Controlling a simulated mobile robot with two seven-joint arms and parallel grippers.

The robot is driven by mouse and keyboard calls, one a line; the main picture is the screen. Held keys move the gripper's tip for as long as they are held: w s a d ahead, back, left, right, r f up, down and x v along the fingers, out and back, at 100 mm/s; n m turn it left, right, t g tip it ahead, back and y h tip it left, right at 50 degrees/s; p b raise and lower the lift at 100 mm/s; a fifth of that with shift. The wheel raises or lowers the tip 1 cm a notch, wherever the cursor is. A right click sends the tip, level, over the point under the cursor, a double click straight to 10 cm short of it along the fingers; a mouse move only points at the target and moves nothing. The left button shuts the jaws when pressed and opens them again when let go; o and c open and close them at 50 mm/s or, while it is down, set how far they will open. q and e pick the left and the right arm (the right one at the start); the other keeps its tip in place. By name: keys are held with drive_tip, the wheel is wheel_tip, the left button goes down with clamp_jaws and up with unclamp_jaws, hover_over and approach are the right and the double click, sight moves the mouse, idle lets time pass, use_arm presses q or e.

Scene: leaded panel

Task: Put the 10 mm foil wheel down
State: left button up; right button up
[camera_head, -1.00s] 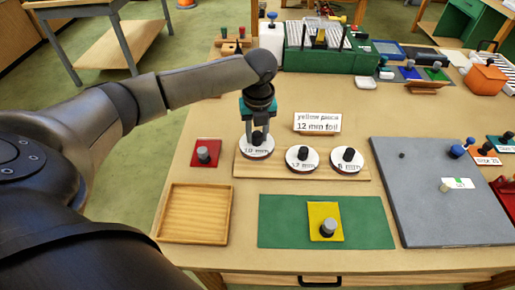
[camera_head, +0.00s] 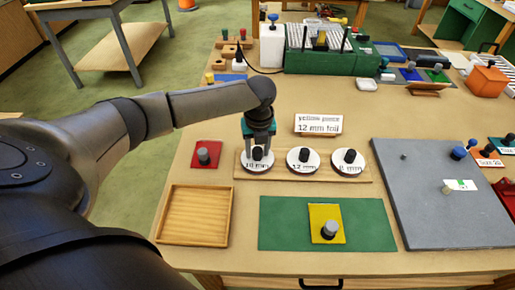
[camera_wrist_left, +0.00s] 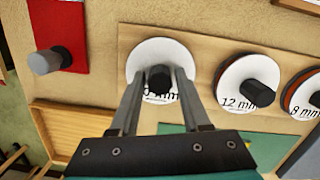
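The 10 mm foil wheel (camera_head: 257,166), a white disc with a black knob, rests flat on the left end of the wooden board (camera_head: 327,179). It also shows in the left wrist view (camera_wrist_left: 159,56). My left gripper (camera_head: 258,147) is down over this wheel. Its two fingers stand on either side of the knob, and they look spread, with slight gaps to it in the left wrist view (camera_wrist_left: 158,76). The 12 mm wheel (camera_head: 303,167) and the 8 mm wheel (camera_head: 347,169) sit to the right on the same board. My right gripper is not in view.
A red plate (camera_head: 206,161) with a grey knob lies left of the board, and an empty wooden tray (camera_head: 230,215) in front. A green mat (camera_head: 275,222) holds a yellow piece (camera_head: 325,213). A sign (camera_head: 319,123) stands behind. A grey panel (camera_head: 440,225) is at right.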

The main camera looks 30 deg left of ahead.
sight(258, 161)
use_arm(q)
drive_tip(key=shift+o, duration=1.3)
drive_tip(key=shift+r, duration=0.1)
wheel_tip(258, 161, up, 12)
drive_tip(key=s+d+p, duration=0.1)
drive_tip(key=shift+p, duration=0.3)
